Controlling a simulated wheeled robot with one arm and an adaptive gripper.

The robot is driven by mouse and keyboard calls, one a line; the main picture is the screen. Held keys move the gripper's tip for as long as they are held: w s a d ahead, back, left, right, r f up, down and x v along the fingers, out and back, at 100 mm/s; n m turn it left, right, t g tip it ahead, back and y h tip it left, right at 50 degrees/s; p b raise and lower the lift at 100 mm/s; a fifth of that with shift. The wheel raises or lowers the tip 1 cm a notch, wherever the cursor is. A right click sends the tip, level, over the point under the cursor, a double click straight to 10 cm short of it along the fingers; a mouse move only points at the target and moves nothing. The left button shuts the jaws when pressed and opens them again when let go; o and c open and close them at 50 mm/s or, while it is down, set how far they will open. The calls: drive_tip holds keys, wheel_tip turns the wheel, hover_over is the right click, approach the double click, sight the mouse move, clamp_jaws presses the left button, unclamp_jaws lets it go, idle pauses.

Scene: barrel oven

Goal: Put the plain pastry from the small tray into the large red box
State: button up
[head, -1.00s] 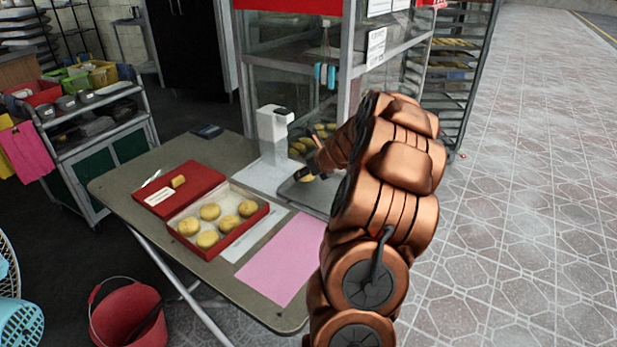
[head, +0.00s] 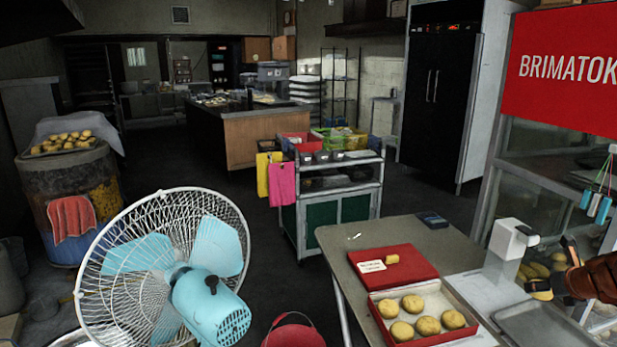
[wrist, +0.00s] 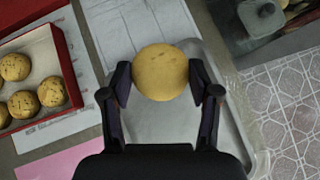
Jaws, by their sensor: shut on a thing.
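My gripper (wrist: 160,78) is shut on the plain pastry (wrist: 160,72), a smooth, round, golden one, in the wrist view. The small metal tray (wrist: 160,122) lies below it with its visible surface bare. In the head view my gripper (head: 551,283) is at the right edge, above the tray (head: 548,322), with the pastry (head: 541,295) partly hidden. The large red box (head: 374,313) stands open to the left of the tray and holds several speckled pastries (head: 427,325). The box wall (wrist: 70,62) also shows at the left of the wrist view.
A red lid (head: 405,257) with a card and a small yellow piece lies behind the box. A white dispenser-like device (head: 507,250) stands between box and gripper. A glass cabinet (head: 535,150) is behind. A fan (head: 165,270) stands at front left.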

drive_tip(key=w+a+r+n+y, duration=0.1)
drive_tip(key=w+a, duration=0.4)
drive_tip(key=a, duration=0.7)
drive_tip(key=w+a+r, duration=0.1)
drive_tip(key=w+a, duration=0.4)
drive_tip(key=a, duration=0.7)
drive_tip(key=s+a+n, duration=0.1)
drive_tip(key=s+a, duration=0.1)
drive_tip(key=a, duration=0.9)
drive_tip(key=s+a, duration=0.3)
drive_tip(key=a, duration=0.8)
wheel_tip(320, 180, up, 12)
drive_tip(key=p, duration=1.3)
drive_tip(key=shift+w+d+r+y, duration=0.2)
drive_tip(key=shift+w+y, duration=0.1)
drive_tip(key=shift+y, duration=0.1)
